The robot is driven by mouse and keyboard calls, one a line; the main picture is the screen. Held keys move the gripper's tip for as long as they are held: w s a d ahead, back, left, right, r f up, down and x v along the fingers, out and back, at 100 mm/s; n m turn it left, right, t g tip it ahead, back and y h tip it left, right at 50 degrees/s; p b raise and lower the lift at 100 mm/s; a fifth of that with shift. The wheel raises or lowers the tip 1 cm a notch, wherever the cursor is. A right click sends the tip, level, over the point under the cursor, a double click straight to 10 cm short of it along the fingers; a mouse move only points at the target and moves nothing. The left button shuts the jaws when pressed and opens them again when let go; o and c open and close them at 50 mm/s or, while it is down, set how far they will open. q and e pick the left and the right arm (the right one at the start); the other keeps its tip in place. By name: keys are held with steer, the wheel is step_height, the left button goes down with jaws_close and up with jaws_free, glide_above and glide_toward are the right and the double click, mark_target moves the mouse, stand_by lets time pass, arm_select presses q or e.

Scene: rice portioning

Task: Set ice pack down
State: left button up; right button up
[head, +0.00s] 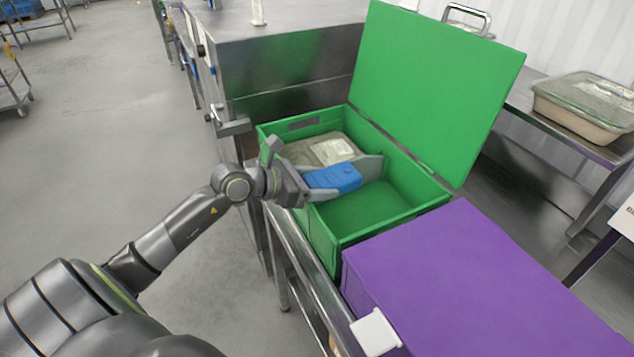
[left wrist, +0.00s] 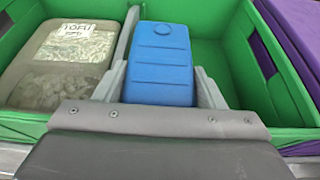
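The blue ice pack (head: 333,178) is inside the open green box (head: 330,241), between the fingers of my left gripper (head: 335,180). The left wrist view shows the ice pack (left wrist: 158,62) with a grey finger close along each side, so the gripper appears shut on it. Whether its underside touches the box floor is hidden. A lidded container labelled TOFU (left wrist: 62,65) lies in the box to the left of the ice pack; it also shows in the head view (head: 320,150). My right gripper is not in view.
The green lid (head: 435,80) stands open at the box's far side. A purple box (head: 470,280) with a white latch (head: 375,332) stands at the near right. Bare green floor (head: 360,212) is free right of the ice pack. A clear-lidded tray (head: 588,105) sits on the right table.

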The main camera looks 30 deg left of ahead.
arm_select(q)
steer(key=o, duration=0.4)
steer(key=shift+s+f, duration=0.2)
steer(key=shift+f, duration=0.3)
steer(key=shift+r+p, duration=0.45)
steer(key=shift+r, duration=0.05)
steer(key=shift+a+r, duration=0.1)
steer(key=shift+r, duration=0.1)
steer(key=v, duration=0.6)
steer(key=shift+r, duration=0.15)
steer(key=shift+p+v, duration=0.5)
steer(key=shift+v, duration=2.3)
steer(key=shift+r, duration=0.1)
